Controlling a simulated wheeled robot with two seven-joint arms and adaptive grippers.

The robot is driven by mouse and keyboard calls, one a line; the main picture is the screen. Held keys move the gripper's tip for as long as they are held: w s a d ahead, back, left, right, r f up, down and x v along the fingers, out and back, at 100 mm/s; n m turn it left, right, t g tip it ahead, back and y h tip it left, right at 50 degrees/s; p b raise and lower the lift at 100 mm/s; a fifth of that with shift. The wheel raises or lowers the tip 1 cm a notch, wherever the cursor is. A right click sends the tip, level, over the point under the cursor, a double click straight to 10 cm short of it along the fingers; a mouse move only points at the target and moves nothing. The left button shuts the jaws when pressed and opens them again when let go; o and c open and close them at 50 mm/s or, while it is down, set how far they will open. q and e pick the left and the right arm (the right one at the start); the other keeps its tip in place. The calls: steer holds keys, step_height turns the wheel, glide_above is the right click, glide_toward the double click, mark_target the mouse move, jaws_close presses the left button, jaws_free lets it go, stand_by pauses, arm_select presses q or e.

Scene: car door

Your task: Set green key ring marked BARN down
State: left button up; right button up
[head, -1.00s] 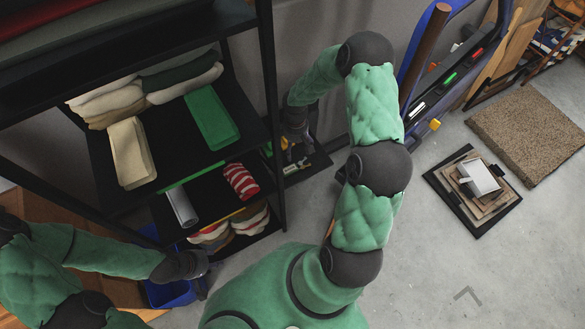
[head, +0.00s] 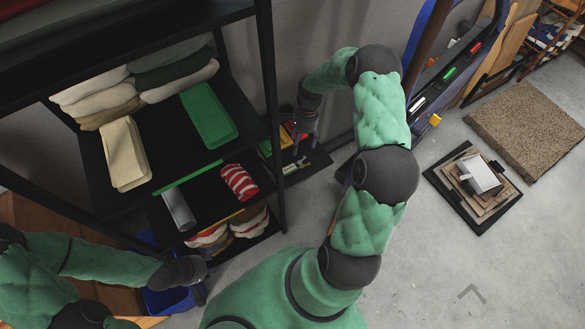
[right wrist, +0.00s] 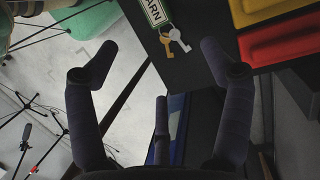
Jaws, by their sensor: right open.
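The green key ring tag (right wrist: 153,11), with part of its lettering showing ("ARN"), lies on a dark surface at the top of the right wrist view. Its two keys (right wrist: 174,40), one brass and one silver, lie beside it. In the head view the key ring (head: 296,166) is a small pale patch on a low dark shelf. My right gripper (right wrist: 160,62) is open and empty, its fingers apart and clear of the keys. It also shows in the head view (head: 307,128), above the shelf. My left gripper (head: 196,283) hangs at lower left over a blue bin; its fingers are unclear.
Yellow (right wrist: 262,10) and red (right wrist: 280,38) trays sit right of the keys. A black rack (head: 276,110) with folded cloths stands left of my right arm. A blue car door (head: 423,45) stands at right. Open floor (head: 430,245) lies at lower right.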

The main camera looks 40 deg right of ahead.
steer(key=b, duration=0.2)
glide_above(297, 166)
steer(key=w+d, duration=0.1)
steer(key=d, duration=0.1)
steer(key=x, duration=0.3)
steer(key=d+x, duration=0.1)
steer(key=x, duration=0.1)
steer(key=shift+w+a+f, duration=0.1)
steer(key=shift+w+f, duration=0.25)
steer(key=shift+b+x, duration=1.1)
steer(key=shift+x, duration=1.45)
steer(key=shift+s, duration=0.2)
steer(key=c, duration=1.4)
step_height(297, 166, up, 10)
steer(key=p, duration=0.3)
steer(key=shift+p, duration=0.4)
